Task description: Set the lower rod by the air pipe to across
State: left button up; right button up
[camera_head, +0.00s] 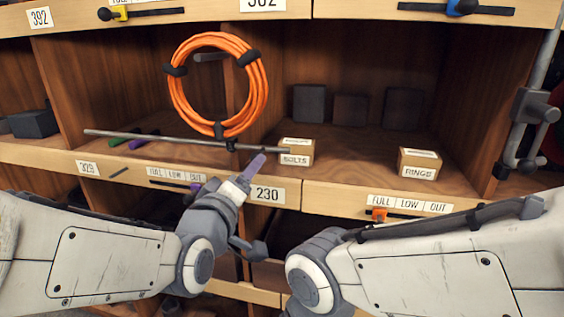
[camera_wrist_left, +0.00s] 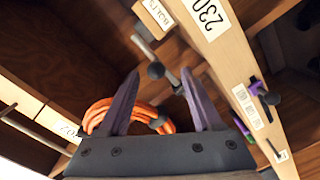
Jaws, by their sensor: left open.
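A grey vertical pipe (camera_head: 541,70) with a flange-like block and red parts stands at the far right in the head view. A dark rod-like lever (camera_head: 512,158) sits low beside it, tilted; I cannot tell its setting for sure. No label for the air pipe is readable. My left gripper (camera_head: 246,176) is in front of the shelf edge by the 230 label, far to the left of the pipe. In the wrist view its two dark purple fingers (camera_wrist_left: 159,76) are spread with nothing gripped. My right arm comes in from the right; its gripper is out of view.
An orange hose coil (camera_head: 258,85) hangs in the cubby above a long grey rod (camera_head: 150,136) that sticks out in front. A bolts box (camera_head: 296,158) and a rings box (camera_head: 419,169) stand on the shelf. Sliders line the shelf edges, one with an orange knob (camera_head: 377,215).

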aim_at(263, 150)
pick_arm(q)
jog(key=shift+t, duration=0.4)
jog(key=p+x, duration=0.1)
jog(key=x, duration=0.2)
jog(key=p+x, duration=0.1)
jog(key=x, duration=0.3)
jog(key=p+x, duration=0.2)
jog(key=x, duration=0.1)
jog(key=shift+w+r, duration=0.3)
jog(key=shift+w, duration=0.1)
jog(key=shift+c, duration=0.3)
grip_shut()
dwell(0.3)
